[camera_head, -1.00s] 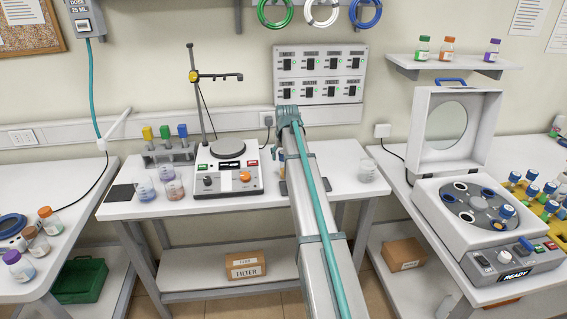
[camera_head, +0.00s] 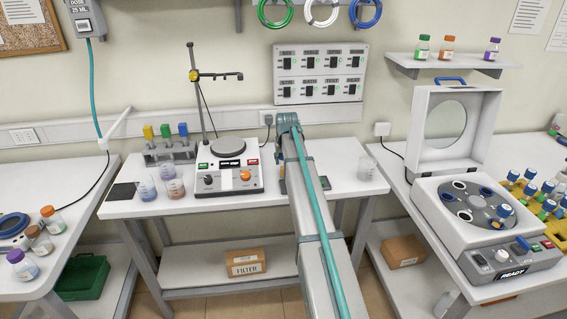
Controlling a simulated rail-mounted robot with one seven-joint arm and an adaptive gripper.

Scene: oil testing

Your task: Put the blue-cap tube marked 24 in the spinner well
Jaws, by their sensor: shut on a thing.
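The spinner (camera_head: 432,232) stands on the right table with its lid (camera_head: 446,120) open. Its grey rotor (camera_head: 476,204) has several wells, and a blue-cap tube (camera_head: 503,211) stands at the rotor's right side. More blue-cap tubes (camera_head: 530,174) stand in a yellow rack at the right edge, among green ones. No number can be read on any cap, so I cannot tell which tube is 24. My arm rises through the middle of the view; my gripper does not show, nor does anything it may hold.
Capped jars (camera_head: 40,240) stand on the left table. A gap separates the middle and right tables. A bottle shelf (camera_head: 455,62) hangs above the spinner.

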